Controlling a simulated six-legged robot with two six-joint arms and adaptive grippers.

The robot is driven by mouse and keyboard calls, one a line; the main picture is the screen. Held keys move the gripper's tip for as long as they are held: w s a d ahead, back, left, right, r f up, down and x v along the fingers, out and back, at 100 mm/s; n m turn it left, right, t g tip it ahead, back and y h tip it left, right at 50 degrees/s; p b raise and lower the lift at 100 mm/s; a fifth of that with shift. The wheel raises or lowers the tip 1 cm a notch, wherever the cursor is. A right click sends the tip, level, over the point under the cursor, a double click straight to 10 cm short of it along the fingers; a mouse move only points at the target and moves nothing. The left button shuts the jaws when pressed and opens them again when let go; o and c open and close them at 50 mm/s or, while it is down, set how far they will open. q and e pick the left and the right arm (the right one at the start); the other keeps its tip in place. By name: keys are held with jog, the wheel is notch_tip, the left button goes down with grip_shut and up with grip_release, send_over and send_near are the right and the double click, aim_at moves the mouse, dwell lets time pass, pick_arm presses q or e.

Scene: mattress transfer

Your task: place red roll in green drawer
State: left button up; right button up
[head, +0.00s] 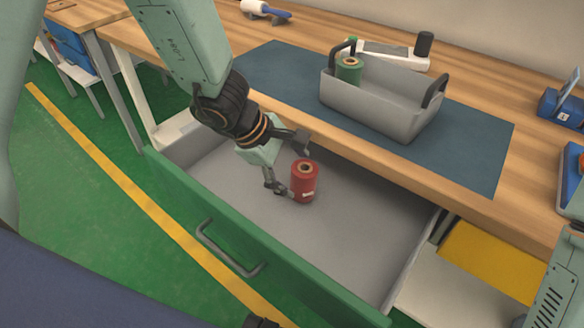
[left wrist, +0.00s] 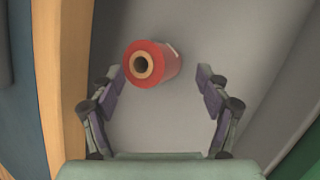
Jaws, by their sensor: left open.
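The red roll (head: 304,182) stands upright inside the open green drawer (head: 200,222), on its grey floor. It also shows in the left wrist view (left wrist: 150,64), seen from above, with its hollow core visible. My left gripper (head: 286,166) is open, low in the drawer beside the roll. In the left wrist view my left gripper (left wrist: 162,78) has its fingers spread apart, with the roll between and just beyond the tips, nearer the left finger. No finger is clearly closed on the roll. My right gripper is not clearly seen.
A grey tote (head: 378,112) holding a green roll (head: 348,70) stands on a dark mat (head: 480,150) on the wooden bench above the drawer. The bench edge overhangs the drawer's back. The drawer floor right of the roll is clear. A yellow item (head: 488,262) lies at right.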

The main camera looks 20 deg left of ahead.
pick_arm(q)
jog(key=shift+r+p, duration=0.75)
jog(key=shift+p, duration=0.2)
jog(key=p+v, duration=0.7)
jog(key=v, duration=0.5)
jog(key=shift+s, duration=0.15)
jog(key=shift+f, duration=0.2)
